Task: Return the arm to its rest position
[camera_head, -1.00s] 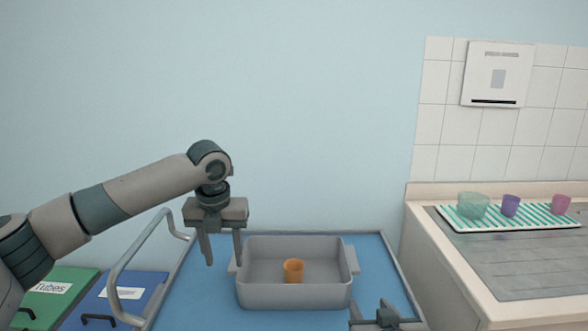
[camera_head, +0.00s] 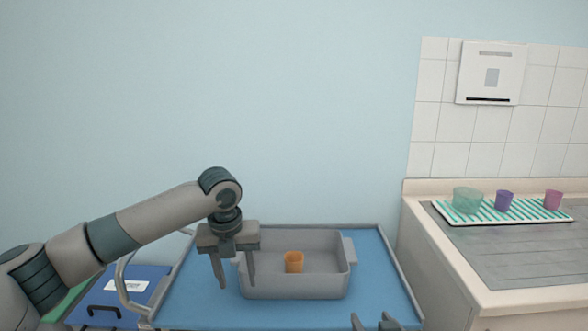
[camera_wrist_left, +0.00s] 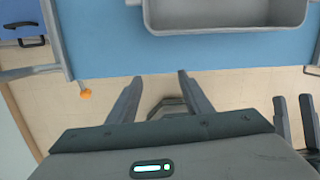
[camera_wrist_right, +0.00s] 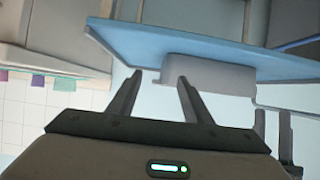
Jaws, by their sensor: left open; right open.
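My left gripper (camera_head: 235,286) is open and empty in the head view, with its fingers pointing down in front of the left side of the grey bin. In the left wrist view its spread fingers (camera_wrist_left: 159,77) have nothing between them, and the bin (camera_wrist_left: 225,25) lies beyond them. My right gripper (camera_head: 371,321) shows only its fingertips at the bottom edge of the head view. In the right wrist view its fingers (camera_wrist_right: 159,76) are apart and empty, below the pale grey bin's outside wall (camera_wrist_right: 215,77).
The grey bin (camera_head: 295,287) stands on the blue trolley top (camera_head: 385,290) with an orange cup (camera_head: 294,262) inside. Blue (camera_head: 125,288) and green boxes are at the left.

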